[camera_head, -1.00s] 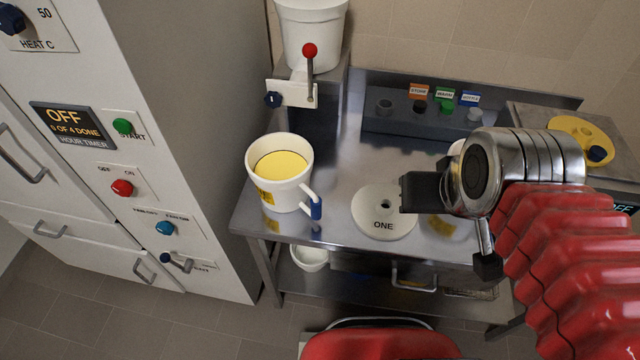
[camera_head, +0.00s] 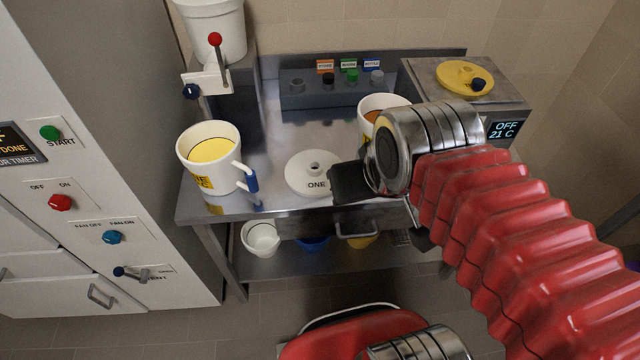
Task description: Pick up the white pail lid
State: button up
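The white pail lid (camera_head: 311,172), a round disc marked ONE with a small raised knob, lies flat on the steel table. My gripper (camera_head: 345,183) is just to the right of the lid in the picture, its dark end close to or overlapping the lid's right edge. I cannot tell whether it touches the lid. Its fingers are mostly hidden by the dark housing, so their opening does not show. A white pail (camera_head: 212,158) with yellow contents and a blue-tipped handle stands open to the left of the lid.
A second pail (camera_head: 377,104) with orange-brown contents stands behind my wrist. A white dispenser (camera_head: 213,30) with a red-knobbed lever is at the back left. A heater box (camera_head: 505,98) with a yellow lid (camera_head: 465,76) is at right. A control cabinet (camera_head: 90,215) stands left. Bowls sit on the lower shelf.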

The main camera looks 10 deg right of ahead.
aim_at(305, 172)
jog(key=z, duration=0.1)
jog(key=k, duration=0.1)
jog(key=u, duration=1)
jog(key=i, duration=0.5)
jog(key=u, duration=0.45)
